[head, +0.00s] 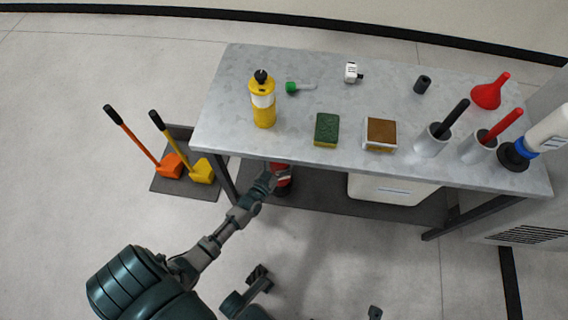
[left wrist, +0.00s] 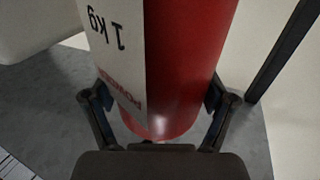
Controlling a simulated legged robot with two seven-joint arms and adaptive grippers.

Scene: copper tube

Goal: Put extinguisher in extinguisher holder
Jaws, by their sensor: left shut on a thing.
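The red extinguisher (head: 283,183) is upright at the front left below the tabletop, partly hidden by the table edge and my gripper. In the left wrist view the red extinguisher body (left wrist: 185,70), with a white label reading 1 kg, fills the middle. My left gripper (head: 268,181) is shut on it, with its fingers on both sides of the lower body in the left wrist view (left wrist: 160,105). I cannot tell whether its base touches the mat. I cannot make out an extinguisher holder.
The grey table (head: 225,135) stands over a dark mat (head: 320,205) and a white bin (head: 395,190). On it are a yellow bottle (head: 263,105), a sponge (head: 326,130) and several lab items. Orange and yellow long-handled tools (head: 168,165) stand left.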

